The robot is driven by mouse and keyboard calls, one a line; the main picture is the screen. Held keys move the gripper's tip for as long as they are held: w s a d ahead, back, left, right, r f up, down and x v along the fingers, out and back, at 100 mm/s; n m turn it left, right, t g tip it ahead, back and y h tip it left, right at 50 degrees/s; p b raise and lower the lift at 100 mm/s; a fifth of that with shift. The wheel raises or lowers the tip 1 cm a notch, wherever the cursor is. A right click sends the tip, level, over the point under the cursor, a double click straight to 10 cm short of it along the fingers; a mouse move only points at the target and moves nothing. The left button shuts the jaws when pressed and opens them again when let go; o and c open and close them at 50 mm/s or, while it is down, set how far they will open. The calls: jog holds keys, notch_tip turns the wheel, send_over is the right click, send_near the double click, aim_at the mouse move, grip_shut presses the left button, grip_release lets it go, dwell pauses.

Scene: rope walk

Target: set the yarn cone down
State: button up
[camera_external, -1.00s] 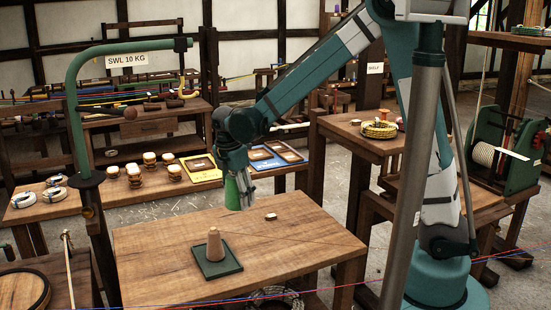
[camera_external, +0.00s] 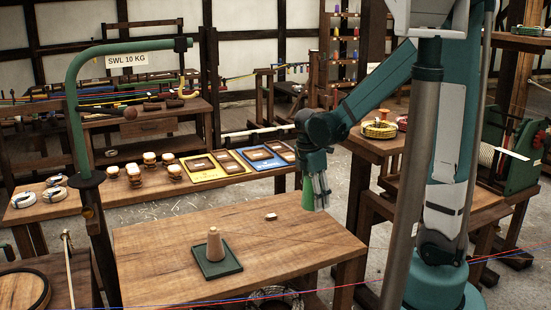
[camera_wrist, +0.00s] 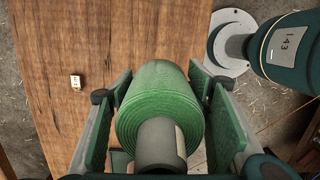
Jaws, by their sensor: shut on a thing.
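A green yarn cone (camera_wrist: 158,92) is held in my gripper (camera_wrist: 165,125), between its two green-padded fingers in the wrist view. In the external view the green cone (camera_external: 308,194) shows at my gripper (camera_external: 316,200), over the back right part of the wooden table (camera_external: 290,245). It looks held above the table; the exact height cannot be told. A tan cone (camera_external: 215,245) stands upright on a dark green square tray (camera_external: 218,266) at the table's left.
A small white tag (camera_external: 271,216) lies on the table and also shows in the wrist view (camera_wrist: 76,82). The table's middle is otherwise clear. A back bench (camera_external: 110,205) holds coils, spools and coloured boards. A green post (camera_external: 78,130) stands at left.

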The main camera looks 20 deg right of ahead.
jog(key=s+d, duration=0.3)
jog(key=d, duration=0.1)
send_over(326, 244)
jog(key=shift+f, duration=2.75)
jog(key=shift+w+a+f+m, duration=0.15)
jog(key=shift+a+m, duration=0.05)
jog(key=shift+m, duration=0.2)
jog(key=shift+f+b, duration=1.05)
jog(key=shift+f, duration=1.9)
jog(key=shift+f+b, duration=0.6)
jog(key=shift+f, duration=1.5)
jog(key=shift+f, duration=0.15)
